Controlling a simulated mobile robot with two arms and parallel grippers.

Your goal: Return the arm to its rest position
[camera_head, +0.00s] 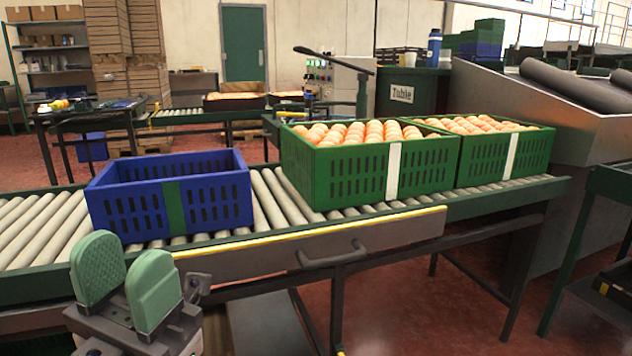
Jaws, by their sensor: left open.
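My left gripper (125,283) is at the lower left, with two green padded fingers pointing up. Its fingers are apart with nothing between them. It is in front of the near edge of the roller conveyor (290,200), below a blue crate (219,201). The crate has a green stripe on its front and looks empty. Two green crates stand to its right: the nearer one (337,176) and the farther one (488,162). My right gripper is not in view.
A yellow-edged rail with a dark handle (332,255) runs along the conveyor's front. A sloped grey machine (540,110) stands at the right, with a dark cart (610,240) below it. Red floor (420,310) shows in front of the conveyor.

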